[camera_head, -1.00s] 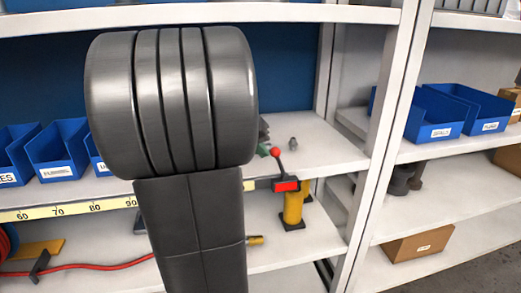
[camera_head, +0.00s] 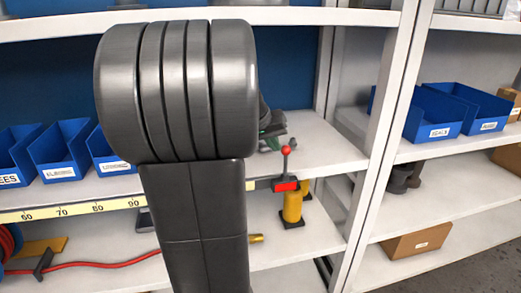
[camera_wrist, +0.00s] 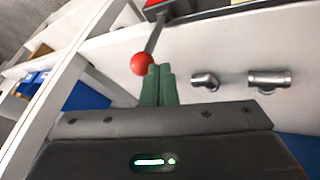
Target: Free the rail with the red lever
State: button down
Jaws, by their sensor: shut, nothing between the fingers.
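The red lever has a red ball knob (camera_head: 286,150) on a dark stem above a red block (camera_head: 286,186) at the shelf's front edge. Its stem looks nearly upright in the head view. A yellow scale strip (camera_head: 70,209) runs along that edge to the left of the lever; much of it is behind my arm. My gripper (camera_head: 272,143) has green fingers and is just behind and left of the knob. In the wrist view the shut fingers (camera_wrist: 158,72) are empty beside the red knob (camera_wrist: 142,64); I cannot tell whether they touch it.
Metal fittings (camera_wrist: 268,78) lie on the shelf. Blue bins (camera_head: 62,150) stand at left and more blue bins (camera_head: 435,115) at right. A yellow cylinder (camera_head: 292,207) stands below the lever. A white upright (camera_head: 375,150) stands to the right.

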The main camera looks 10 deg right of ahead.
jog(key=d, duration=0.4)
jog(key=shift+r, duration=0.2)
jog(key=shift+d+b, duration=0.3)
jog(key=shift+d, duration=0.1)
jog(key=shift+d, duration=0.15)
